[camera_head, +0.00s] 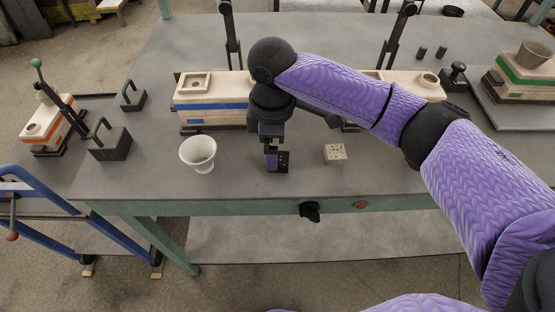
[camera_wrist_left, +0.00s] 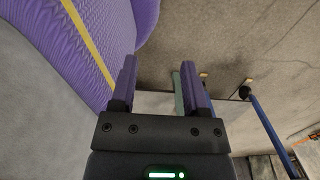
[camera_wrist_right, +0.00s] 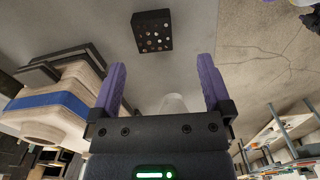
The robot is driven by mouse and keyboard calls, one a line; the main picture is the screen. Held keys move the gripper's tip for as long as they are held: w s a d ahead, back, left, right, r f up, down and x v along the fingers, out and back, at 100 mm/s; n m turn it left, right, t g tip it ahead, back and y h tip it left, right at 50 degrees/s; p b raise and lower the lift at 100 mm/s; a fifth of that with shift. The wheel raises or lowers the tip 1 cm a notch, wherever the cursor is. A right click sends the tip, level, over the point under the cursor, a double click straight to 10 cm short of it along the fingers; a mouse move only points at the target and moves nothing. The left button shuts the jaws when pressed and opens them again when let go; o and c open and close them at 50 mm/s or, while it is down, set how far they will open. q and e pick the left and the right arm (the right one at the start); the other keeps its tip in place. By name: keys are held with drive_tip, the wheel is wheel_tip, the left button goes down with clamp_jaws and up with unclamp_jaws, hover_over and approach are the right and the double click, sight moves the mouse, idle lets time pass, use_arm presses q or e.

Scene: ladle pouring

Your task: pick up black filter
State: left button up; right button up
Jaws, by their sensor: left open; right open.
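The black filter (camera_head: 284,161) is a small dark block with holes, lying on the grey table near its front edge. It shows at the top of the right wrist view (camera_wrist_right: 152,31), beyond the fingertips and between their lines. My right gripper (camera_head: 271,160) points down just beside the filter's left side and partly covers it in the head view. Its purple fingers are open and empty in the right wrist view (camera_wrist_right: 161,64). I cannot tell its exact height above the table. My left gripper (camera_wrist_left: 158,63) is open and empty, away from the filter.
A white cup (camera_head: 198,154) stands left of the filter, and a pale block with holes (camera_head: 335,153) lies to its right. A layered mould with a blue stripe (camera_head: 208,105) stands behind. Black weights with handles (camera_head: 110,141) are at the left. Table between these is clear.

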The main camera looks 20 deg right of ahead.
drive_tip(key=f, duration=0.1)
drive_tip(key=f+b, duration=0.1)
drive_tip(key=f, duration=0.1)
drive_tip(key=f+b, duration=0.1)
drive_tip(key=f, duration=0.1)
drive_tip(key=shift+w, duration=0.3)
drive_tip(key=shift+r, duration=0.25)
drive_tip(key=c, duration=1.3)
use_arm(q)
drive_tip(key=r+p, duration=0.1)
drive_tip(key=p, duration=0.1)
drive_tip(key=w+p, duration=0.1)
drive_tip(key=p, duration=0.1)
drive_tip(key=shift+w+d+r, duration=0.1)
drive_tip(key=shift+w+r, duration=0.05)
drive_tip(key=shift+r, duration=0.2)
use_arm(e)
wheel_tip(320, 180, up, 10)
drive_tip(key=shift+c, duration=0.2)
